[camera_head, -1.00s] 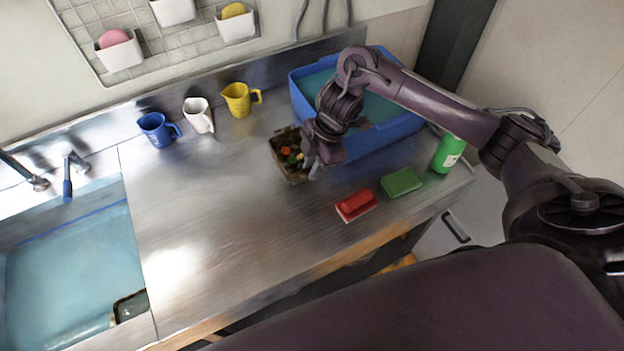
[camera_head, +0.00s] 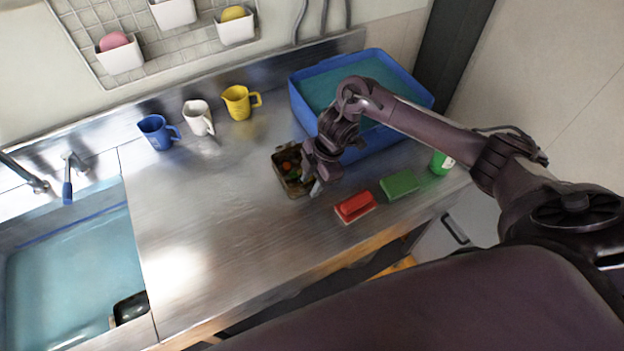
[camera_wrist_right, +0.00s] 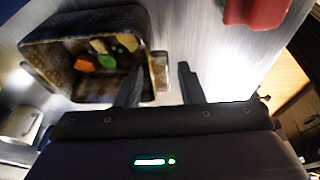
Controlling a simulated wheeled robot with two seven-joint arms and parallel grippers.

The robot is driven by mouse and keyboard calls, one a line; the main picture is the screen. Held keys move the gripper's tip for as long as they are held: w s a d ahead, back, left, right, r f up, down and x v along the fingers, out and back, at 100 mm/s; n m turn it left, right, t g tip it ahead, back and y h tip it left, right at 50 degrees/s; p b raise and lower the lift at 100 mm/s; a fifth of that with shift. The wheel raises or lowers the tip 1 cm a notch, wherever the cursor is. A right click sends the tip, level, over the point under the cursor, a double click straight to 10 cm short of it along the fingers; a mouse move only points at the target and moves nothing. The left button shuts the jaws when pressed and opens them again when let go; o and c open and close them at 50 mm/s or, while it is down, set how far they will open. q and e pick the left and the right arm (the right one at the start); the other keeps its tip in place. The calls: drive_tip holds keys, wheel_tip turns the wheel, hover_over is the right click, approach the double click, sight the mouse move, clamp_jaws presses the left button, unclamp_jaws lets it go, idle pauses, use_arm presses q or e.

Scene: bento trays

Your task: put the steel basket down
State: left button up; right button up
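The steel basket (camera_head: 280,183) is a brownish, worn-looking box with orange, green and yellow pieces in it. It rests on the metal counter, in front of the blue tub. In the right wrist view the basket (camera_wrist_right: 62,82) fills the upper left. My right gripper (camera_head: 316,187) is at the basket's right side. Its two fingers (camera_wrist_right: 160,84) are spread apart, with a small tab at the basket's side showing in the gap between them. My left gripper is not in view.
A blue tub (camera_head: 395,140) stands behind my right gripper. A red block (camera_head: 355,206) and green sponge (camera_head: 400,184) lie to the right, by a green bottle (camera_head: 441,163). Several jugs stand at the back, including a yellow one (camera_head: 238,103). The counter's middle left is clear.

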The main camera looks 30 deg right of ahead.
drive_tip(key=shift+o, duration=0.3)
drive_tip(key=shift+r, duration=0.4)
drive_tip(key=v, duration=1.1)
drive_tip(key=shift+r+p, duration=0.3)
drive_tip(key=shift+p, duration=0.1)
drive_tip(key=shift+f, duration=0.1)
